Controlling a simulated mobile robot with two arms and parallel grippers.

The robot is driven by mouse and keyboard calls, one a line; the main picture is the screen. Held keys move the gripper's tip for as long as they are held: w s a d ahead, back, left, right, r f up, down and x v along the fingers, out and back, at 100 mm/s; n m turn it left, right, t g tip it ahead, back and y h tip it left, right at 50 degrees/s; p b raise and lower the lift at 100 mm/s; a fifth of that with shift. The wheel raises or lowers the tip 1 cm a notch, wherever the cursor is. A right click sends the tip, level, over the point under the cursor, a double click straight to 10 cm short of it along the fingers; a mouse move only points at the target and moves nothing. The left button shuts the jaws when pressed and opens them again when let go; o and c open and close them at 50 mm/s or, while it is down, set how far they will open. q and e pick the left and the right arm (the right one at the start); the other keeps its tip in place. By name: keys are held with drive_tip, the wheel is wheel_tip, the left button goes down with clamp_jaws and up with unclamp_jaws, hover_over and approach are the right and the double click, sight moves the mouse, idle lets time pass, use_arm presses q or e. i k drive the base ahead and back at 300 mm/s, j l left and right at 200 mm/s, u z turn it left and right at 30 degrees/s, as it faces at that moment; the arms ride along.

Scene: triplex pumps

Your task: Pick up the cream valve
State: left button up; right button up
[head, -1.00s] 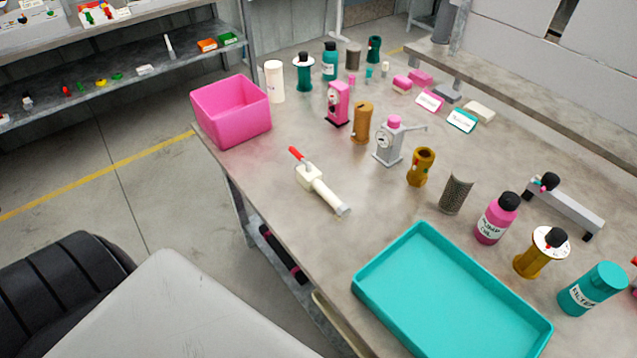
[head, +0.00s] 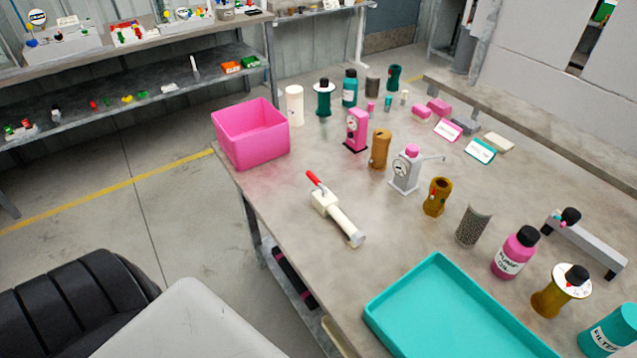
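The cream valve (head: 336,216) lies on the table in the head view, left of the middle of the tabletop. It has a cream block body, a red handle (head: 315,180) at its upper left and a cream pipe ending in a grey tip at its lower right. Nothing touches it. Neither of my grippers shows in the head view.
A pink bin (head: 251,135) stands behind the valve at the table's left corner. A teal tray (head: 440,310) lies at the front. A grey pump (head: 405,172), a brown cylinder (head: 379,149) and a mesh cylinder (head: 473,225) stand to the right. The table (head: 290,215) is bare around the valve.

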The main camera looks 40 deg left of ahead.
sight(325, 206)
drive_tip(key=j+z, duration=0.3)
drive_tip(key=j, duration=1)
drive_tip(key=j+z, duration=0.35)
drive_tip(key=j, duration=0.95)
drive_tip(key=k, duration=0.05)
